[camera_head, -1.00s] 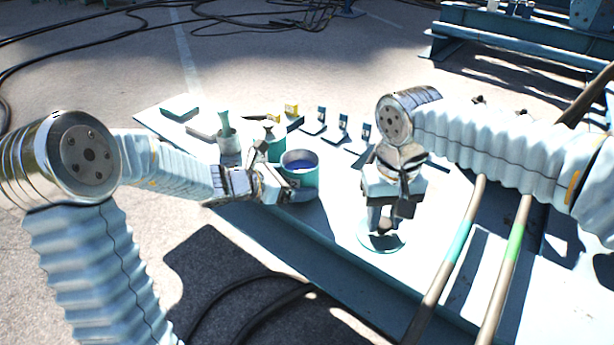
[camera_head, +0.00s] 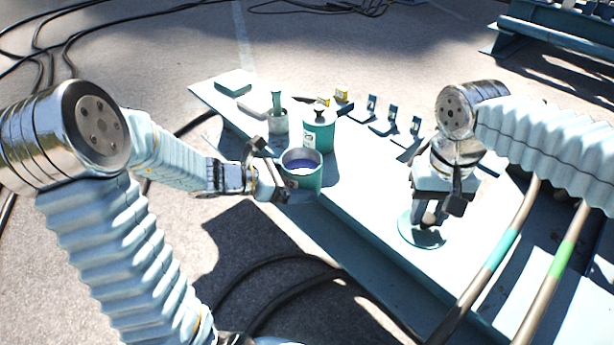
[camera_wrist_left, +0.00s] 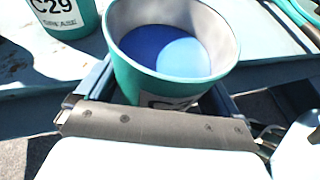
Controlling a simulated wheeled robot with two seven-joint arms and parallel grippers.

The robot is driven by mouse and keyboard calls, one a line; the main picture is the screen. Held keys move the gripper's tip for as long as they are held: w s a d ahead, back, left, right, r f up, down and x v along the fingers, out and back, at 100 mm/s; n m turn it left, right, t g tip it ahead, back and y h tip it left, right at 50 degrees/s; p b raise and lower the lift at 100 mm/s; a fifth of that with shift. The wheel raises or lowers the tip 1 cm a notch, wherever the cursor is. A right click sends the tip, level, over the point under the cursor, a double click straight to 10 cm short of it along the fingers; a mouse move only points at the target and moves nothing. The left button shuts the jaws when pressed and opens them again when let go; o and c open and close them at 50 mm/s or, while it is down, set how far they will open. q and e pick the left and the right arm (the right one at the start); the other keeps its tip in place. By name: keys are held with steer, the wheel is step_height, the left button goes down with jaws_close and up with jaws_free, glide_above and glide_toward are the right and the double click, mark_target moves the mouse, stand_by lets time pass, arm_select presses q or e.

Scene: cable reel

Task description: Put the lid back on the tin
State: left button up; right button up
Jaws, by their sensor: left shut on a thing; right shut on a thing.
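The open tin (camera_head: 302,180) is green with blue contents and a pale inside wall. It appears at the table's front edge; I cannot tell whether it rests there or is held clear. My left gripper (camera_head: 272,182) is shut on it, with one finger on each side in the left wrist view, where the tin (camera_wrist_left: 160,85) looks nearly upright. The round green lid (camera_head: 407,231) is under my right gripper (camera_head: 430,215), to the right of the tin. The right gripper is shut on the lid from above, low over the table. Its fingertips are partly hidden.
A closed green tin (camera_head: 319,136) with a label stands just behind the open tin. A grey pot (camera_head: 278,124) with a green handle, flat blocks and several small brackets (camera_head: 384,122) stand along the back of the table (camera_head: 365,190). Two poles cross at right.

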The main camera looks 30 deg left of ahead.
arm_select(q)
steer(key=shift+s+a, duration=0.5)
steer(key=shift+s, duration=0.15)
steer(key=shift+s, duration=0.1)
steer(key=o, duration=0.7)
steer(key=c, duration=1)
steer(key=shift+a, duration=0.1)
